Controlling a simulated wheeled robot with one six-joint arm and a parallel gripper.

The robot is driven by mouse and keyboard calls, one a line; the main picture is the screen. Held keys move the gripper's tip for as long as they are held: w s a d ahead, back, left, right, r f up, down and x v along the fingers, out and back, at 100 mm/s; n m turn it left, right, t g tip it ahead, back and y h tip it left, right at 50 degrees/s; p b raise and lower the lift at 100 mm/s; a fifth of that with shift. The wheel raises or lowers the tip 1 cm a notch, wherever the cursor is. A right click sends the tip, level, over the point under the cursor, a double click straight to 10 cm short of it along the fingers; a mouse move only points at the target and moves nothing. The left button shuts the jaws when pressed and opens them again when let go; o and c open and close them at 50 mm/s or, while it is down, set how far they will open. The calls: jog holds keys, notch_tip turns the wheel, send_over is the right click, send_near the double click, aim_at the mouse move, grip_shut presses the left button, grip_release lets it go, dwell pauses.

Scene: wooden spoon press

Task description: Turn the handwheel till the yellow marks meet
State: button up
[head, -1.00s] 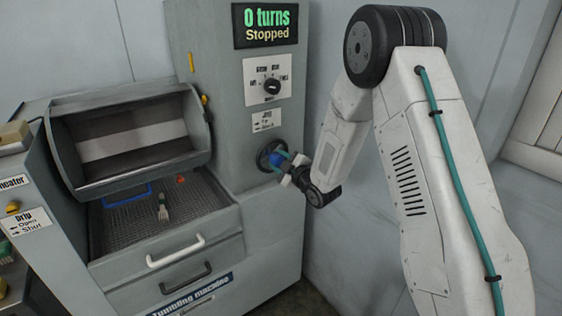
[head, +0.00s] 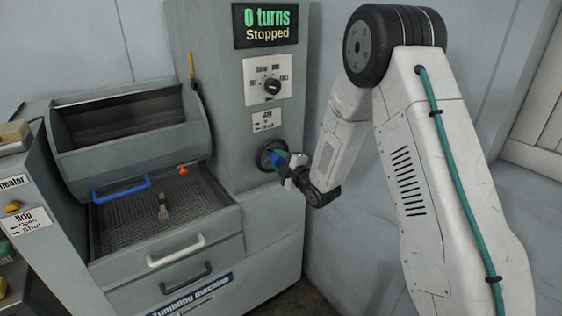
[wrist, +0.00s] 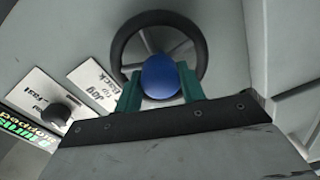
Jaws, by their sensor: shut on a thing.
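The handwheel (head: 262,152) is a dark ring low on the machine's column, under the jog label. Its blue knob (wrist: 160,76) sits between the two teal fingers of my gripper (wrist: 160,94), which is shut on it. In the head view my gripper (head: 288,168) comes in from the right and partly hides the wheel. The drum (head: 130,136) is tilted with its opening upward. A yellow mark (head: 191,66) shows on the column's left edge. The drum's yellow mark appears close below it by the drum's upper right corner; I cannot tell whether they line up exactly.
The display (head: 265,25) reads 0 turns, Stopped. A dial (head: 271,87) is above the wheel. Under the drum a mesh tray (head: 120,222) holds a small brush-like thing (head: 163,207); a blue handle (head: 121,188) and an orange piece (head: 183,171) are near. A white drawer handle (head: 176,250) juts out.

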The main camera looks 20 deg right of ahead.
jog(key=shift+d, duration=0.1)
jog(key=o, duration=1)
jog(key=shift+c, duration=0.2)
jog(key=v, duration=0.7)
jog(key=shift+s, duration=0.35)
jog(key=shift+d, duration=0.1)
